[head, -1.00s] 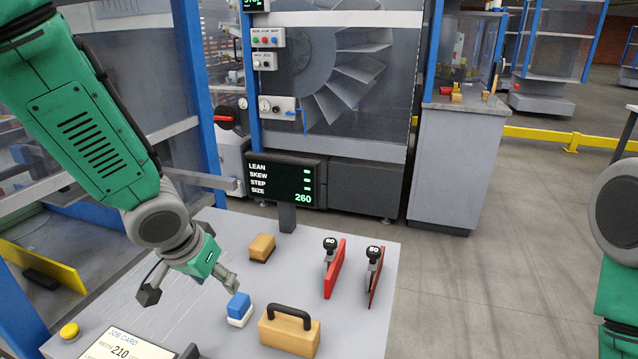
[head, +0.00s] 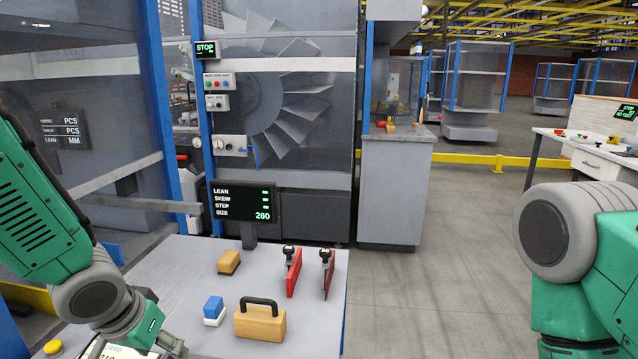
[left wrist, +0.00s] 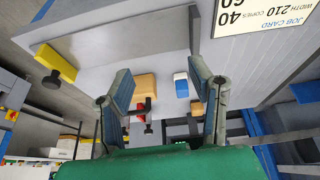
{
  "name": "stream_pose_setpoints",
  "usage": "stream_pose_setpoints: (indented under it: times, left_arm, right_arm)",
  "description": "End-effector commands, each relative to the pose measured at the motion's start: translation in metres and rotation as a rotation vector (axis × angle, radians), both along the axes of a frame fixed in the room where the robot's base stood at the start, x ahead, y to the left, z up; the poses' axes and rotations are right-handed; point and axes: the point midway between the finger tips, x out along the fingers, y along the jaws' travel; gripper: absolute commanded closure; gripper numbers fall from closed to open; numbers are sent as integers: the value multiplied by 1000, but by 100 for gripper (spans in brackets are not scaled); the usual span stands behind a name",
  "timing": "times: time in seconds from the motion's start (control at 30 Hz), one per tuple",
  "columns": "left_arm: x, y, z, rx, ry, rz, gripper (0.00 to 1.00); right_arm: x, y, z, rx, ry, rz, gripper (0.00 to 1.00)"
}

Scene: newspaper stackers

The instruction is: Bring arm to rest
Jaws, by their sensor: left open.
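My left gripper (head: 170,345) is at the bottom left of the head view, partly cut off by the frame edge, over the job card side of the table. In the left wrist view its two fingers (left wrist: 160,75) are spread apart with nothing held between them. My left arm (head: 95,290) comes in from the left and bends down. My right arm (head: 570,240) shows at the right edge; its gripper is out of frame.
A display (head: 243,201) stands behind. Floor right of the table is clear.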

Motion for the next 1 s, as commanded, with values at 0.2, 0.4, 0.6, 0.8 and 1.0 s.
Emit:
stream_pose_setpoints:
  times: [0.2,0.4,0.6,0.8,1.0]
  left_arm:
    - [-24,-8,-43,-36,60,0,52]
    - [-64,-11,-93,-74,125,12,52]
    - [-129,-9,-160,-85,210,48,52]
    - [-216,10,-214,-6,285,82,52]
    - [-252,23,-228,54,309,85,52]
  right_arm:
    - [1,0,0,0,-3,0,100]
    - [1,0,0,0,-2,-1,100]
    - [1,0,0,0,-2,-1,100]
    - [1,0,0,0,-2,0,100]
    - [1,0,0,0,-2,0,100]
